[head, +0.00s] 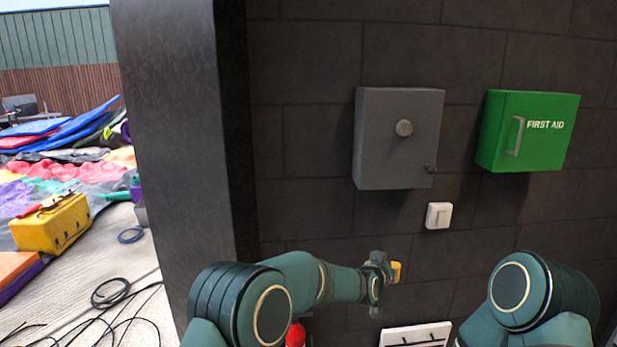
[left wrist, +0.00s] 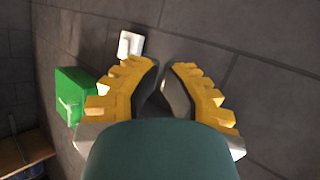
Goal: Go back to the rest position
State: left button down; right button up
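My left gripper (head: 395,272), with yellow ribbed fingers, is at the end of my left arm in front of the dark block wall in the head view. In the head view the gripper is below and left of the white wall switch (head: 439,215). My right arm shows only as a rounded teal link at the lower right; its gripper is out of view.
A grey wall box (head: 398,140) and a green first aid cabinet (head: 528,131) hang on the wall. A dark pillar (head: 180,140) stands at left. Beyond it are a yellow toolbox (head: 52,226), loose cables (head: 110,294) and colourful inflatable material (head: 70,178).

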pick_arm(q)
jog(key=s+a+f+n+g+y, duration=0.2)
jog(key=s+a+f, duration=0.4)
jog(key=a+f, duration=0.35)
jog(key=s+a+f+n+g+y, duration=0.1)
jog(key=s+a+f+n+g, duration=0.1)
jog(key=s+a+f, duration=0.6)
jog(key=s+a+f+n+g, duration=0.1)
jog(key=s+a+f+g, duration=0.1)
jog(key=s+a, duration=0.2)
jog(key=s+a+f+n+g, duration=0.1)
jog(key=s+a+f, duration=0.2)
jog(key=s, duration=0.8)
jog(key=s+a+f+n+g+y, duration=0.1)
jog(key=s+a+f+g, duration=0.1)
jog(key=s+a, duration=0.5)
jog(key=shift+s+f+g, duration=0.3)
jog(key=shift+s+f, duration=0.2)
jog(key=shift+s, duration=0.25)
